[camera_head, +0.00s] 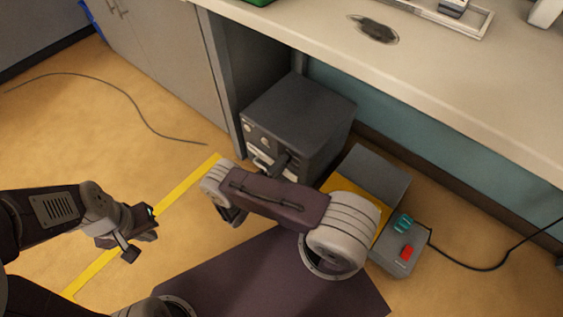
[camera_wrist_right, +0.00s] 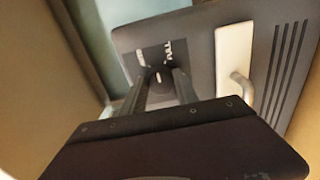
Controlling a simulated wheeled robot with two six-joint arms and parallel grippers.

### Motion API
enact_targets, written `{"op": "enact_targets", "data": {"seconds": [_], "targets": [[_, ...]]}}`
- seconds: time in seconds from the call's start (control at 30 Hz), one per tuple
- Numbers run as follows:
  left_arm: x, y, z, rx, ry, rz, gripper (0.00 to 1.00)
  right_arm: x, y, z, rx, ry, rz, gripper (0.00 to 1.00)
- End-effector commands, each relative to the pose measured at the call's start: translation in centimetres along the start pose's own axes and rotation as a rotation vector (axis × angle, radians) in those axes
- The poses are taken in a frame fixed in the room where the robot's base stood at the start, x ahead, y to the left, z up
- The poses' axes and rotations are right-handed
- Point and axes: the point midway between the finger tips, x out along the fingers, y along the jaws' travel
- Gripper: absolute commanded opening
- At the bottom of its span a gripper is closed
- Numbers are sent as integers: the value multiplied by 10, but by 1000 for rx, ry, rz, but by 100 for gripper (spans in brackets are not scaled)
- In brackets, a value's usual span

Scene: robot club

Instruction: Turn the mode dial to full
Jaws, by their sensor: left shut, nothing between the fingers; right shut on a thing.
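A dark grey box-shaped machine (camera_head: 305,105) stands on the floor below the counter, with knobs and a pale plate on its front. My right gripper (camera_head: 280,163) is at that front. In the right wrist view the two fingers (camera_wrist_right: 160,88) are shut on the small dark mode dial (camera_wrist_right: 160,73) on the panel (camera_wrist_right: 200,70). Partly legible lettering sits beside the dial, and the fingers hide much of it, so I cannot tell where it points. My left gripper (camera_head: 138,240) is shut and empty above the floor at left.
A lower grey unit with a yellow side (camera_head: 375,172) stands right of the machine. A control box (camera_head: 395,265) with teal and red switches is in front of it; a black cable (camera_head: 470,266) runs right. The counter (camera_head: 440,95) overhangs behind. Floor at left is mostly clear.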

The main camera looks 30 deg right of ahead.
Motion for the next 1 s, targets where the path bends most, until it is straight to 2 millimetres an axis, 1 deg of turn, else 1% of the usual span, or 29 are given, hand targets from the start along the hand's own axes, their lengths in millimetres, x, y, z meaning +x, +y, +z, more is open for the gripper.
{"op": "enact_targets", "data": {"seconds": [0.03, 0.3, 0.5, 0.7, 1.0], "targets": [[-4, 0, 0, 0, 0, 0, 0, 0, 1, 0, 40, 1, -2, 0], [-14, 0, -2, 0, 0, 0, 0, 0, 0, 0, 269, 0, -2, 0], [-19, 0, -2, 0, 0, 0, 0, 0, -1, 0, 396, 0, -2, 0], [-22, 0, -2, 0, 0, 0, 0, 0, -2, -1, 479, 0, -2, 0], [-24, 0, -2, 0, 0, 0, 0, 0, -3, 0, 525, 0, -1, 0]]}}
